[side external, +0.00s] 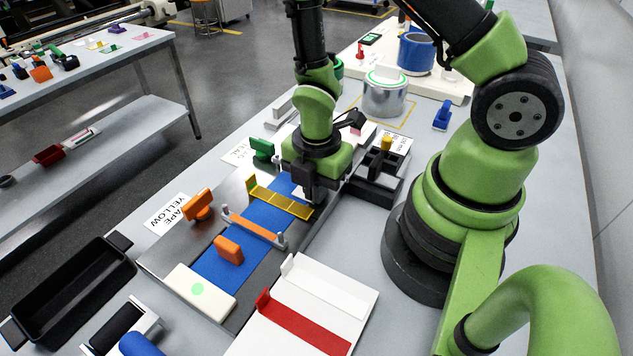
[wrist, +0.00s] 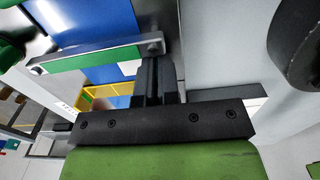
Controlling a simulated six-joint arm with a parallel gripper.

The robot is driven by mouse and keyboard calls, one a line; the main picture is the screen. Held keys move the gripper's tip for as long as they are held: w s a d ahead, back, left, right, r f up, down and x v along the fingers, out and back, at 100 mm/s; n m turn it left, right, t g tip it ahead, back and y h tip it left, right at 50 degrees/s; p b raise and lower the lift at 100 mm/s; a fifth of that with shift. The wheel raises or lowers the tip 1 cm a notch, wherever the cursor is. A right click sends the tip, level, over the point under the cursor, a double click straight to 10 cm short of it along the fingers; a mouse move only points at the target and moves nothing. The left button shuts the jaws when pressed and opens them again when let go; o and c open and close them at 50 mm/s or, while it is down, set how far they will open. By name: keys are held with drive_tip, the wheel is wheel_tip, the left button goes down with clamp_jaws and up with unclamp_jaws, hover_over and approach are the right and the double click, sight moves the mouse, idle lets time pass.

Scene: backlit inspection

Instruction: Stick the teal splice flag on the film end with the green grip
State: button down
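My gripper (side external: 312,192) points down at the right edge of the film station, by the right end of the yellow perforated strip (side external: 279,198). In the wrist view its dark fingers (wrist: 157,72) are close together, at the end peg of a metal clamp bar with a green strip (wrist: 92,55). I cannot tell whether they touch the peg. Blue film (side external: 217,267) lies along the station and shows beside the bar in the wrist view (wrist: 90,20). I cannot make out the teal flag in either view.
An orange clamp bar (side external: 253,228) crosses the film, with an orange grip (side external: 228,248) nearer. Another orange grip (side external: 198,205) stands left. A black compartment tray (side external: 375,187) sits right of my gripper. A white board with a red strip (side external: 305,325) lies in front.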

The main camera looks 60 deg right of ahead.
idle(0.4)
drive_tip(key=c, duration=1.3)
unclamp_jaws()
drive_tip(key=shift+o, duration=0.2)
drive_tip(key=shift+r, duration=0.1)
wheel_tip(320, 180, up, 10)
drive_tip(key=shift+f, duration=0.1)
drive_tip(key=s+r+m+t+y, duration=0.1)
drive_tip(key=s+r+m+t, duration=0.2)
drive_tip(key=r+m, duration=0.6)
drive_tip(key=s+a+r+m+t+y, duration=0.1)
drive_tip(key=s+r+m+t, duration=0.2)
drive_tip(key=r+m, duration=0.6)
drive_tip(key=m+t, duration=0.1)
drive_tip(key=m, duration=0.3)
drive_tip(key=shift+s+a, duration=0.15)
drive_tip(key=shift+s, duration=0.2)
